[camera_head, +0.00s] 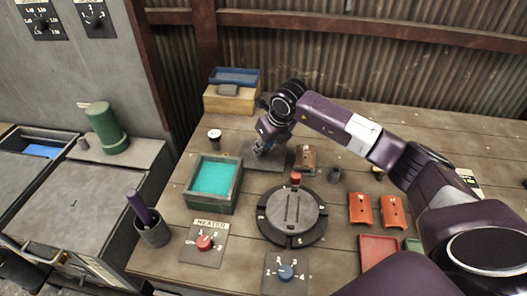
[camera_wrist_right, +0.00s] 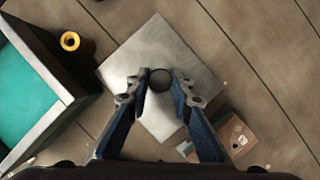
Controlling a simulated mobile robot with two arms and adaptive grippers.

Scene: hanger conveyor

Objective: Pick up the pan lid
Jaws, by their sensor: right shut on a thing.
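The pan lid is a flat, square, grey metal plate (camera_head: 272,164) with a round dark knob, near the back of the wooden table. In the right wrist view the lid (camera_wrist_right: 190,52) lies below the fingers. My right gripper (camera_head: 260,151) reaches down to the lid from the right. In the wrist view its two blue fingers (camera_wrist_right: 161,80) are shut on the knob, one on each side. I cannot tell whether the plate touches the table. The square dark pan with teal contents (camera_head: 212,177) stands left of the lid, also showing in the wrist view (camera_wrist_right: 25,95). My left gripper is out of view.
A small round cup (camera_head: 214,136) stands behind the pan. An orange-brown block (camera_head: 305,158) is close right of the lid. A round dark device with a red knob (camera_head: 291,215) is in front. Orange plates (camera_head: 361,208) lie to the right. A wooden box (camera_head: 231,100) stands behind.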

